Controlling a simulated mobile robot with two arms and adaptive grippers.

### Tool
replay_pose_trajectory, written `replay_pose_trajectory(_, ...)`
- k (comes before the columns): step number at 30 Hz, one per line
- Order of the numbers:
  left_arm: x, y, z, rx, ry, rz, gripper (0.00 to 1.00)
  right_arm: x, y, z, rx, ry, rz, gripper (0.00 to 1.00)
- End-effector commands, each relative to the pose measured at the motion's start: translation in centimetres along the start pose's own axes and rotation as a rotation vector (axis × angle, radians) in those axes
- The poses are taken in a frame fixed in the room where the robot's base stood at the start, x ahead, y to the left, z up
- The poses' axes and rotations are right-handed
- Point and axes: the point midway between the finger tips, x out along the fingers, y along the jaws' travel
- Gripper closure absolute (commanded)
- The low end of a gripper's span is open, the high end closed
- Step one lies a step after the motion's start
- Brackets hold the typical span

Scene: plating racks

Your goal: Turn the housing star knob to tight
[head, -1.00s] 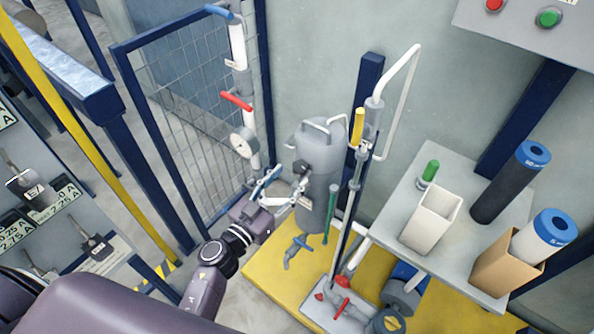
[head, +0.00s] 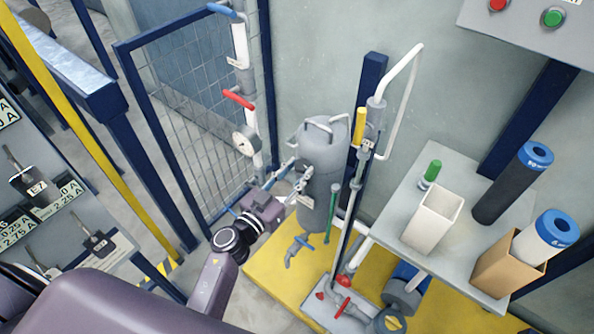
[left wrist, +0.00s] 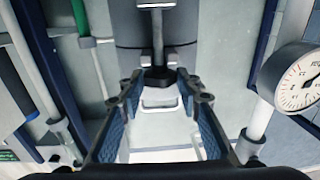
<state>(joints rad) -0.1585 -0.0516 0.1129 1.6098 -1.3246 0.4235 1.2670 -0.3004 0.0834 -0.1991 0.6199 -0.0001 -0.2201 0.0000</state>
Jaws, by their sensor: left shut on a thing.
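The grey filter housing (head: 321,150) stands upright on the yellow platform, with bar handles around its lid. My left gripper (head: 298,182) reaches to its upper left side in the head view. In the left wrist view, the dark star knob (left wrist: 159,76) sits on a metal stem between the fingertips of my left gripper (left wrist: 160,82), which is shut on it. In the head view the knob is hidden by the gripper. Its turned position cannot be told. My right gripper is not in view.
A pressure gauge (head: 245,142) and a pipe with a red handle (head: 238,99) stand left of the housing, by a mesh fence. A yellow-handled valve (head: 359,126) stands to its right. A grey bench (head: 466,250) holds a white bin (head: 432,218) and cartridges.

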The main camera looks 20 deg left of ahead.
Motion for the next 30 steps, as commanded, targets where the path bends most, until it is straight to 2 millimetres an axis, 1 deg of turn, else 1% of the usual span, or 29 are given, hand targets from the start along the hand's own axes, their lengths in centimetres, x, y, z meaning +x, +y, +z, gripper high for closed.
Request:
replay_pose_trajectory(8, 0.0, -0.3, -0.2, 0.006, -0.002, 0.055, 0.93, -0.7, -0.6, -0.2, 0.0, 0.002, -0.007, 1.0)
replay_pose_trajectory(16, 0.1, -0.8, -0.1, 0.012, -0.003, 0.224, 0.93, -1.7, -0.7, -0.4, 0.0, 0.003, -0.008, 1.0)
replay_pose_trajectory(24, 0.2, -1.3, 0.1, 0.013, -0.002, 0.4, 0.93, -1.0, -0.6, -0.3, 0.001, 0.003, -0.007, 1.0)
replay_pose_trajectory(30, 0.3, -1.4, 0.1, 0.011, 0.0, 0.488, 0.93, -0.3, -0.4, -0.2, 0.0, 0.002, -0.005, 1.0)
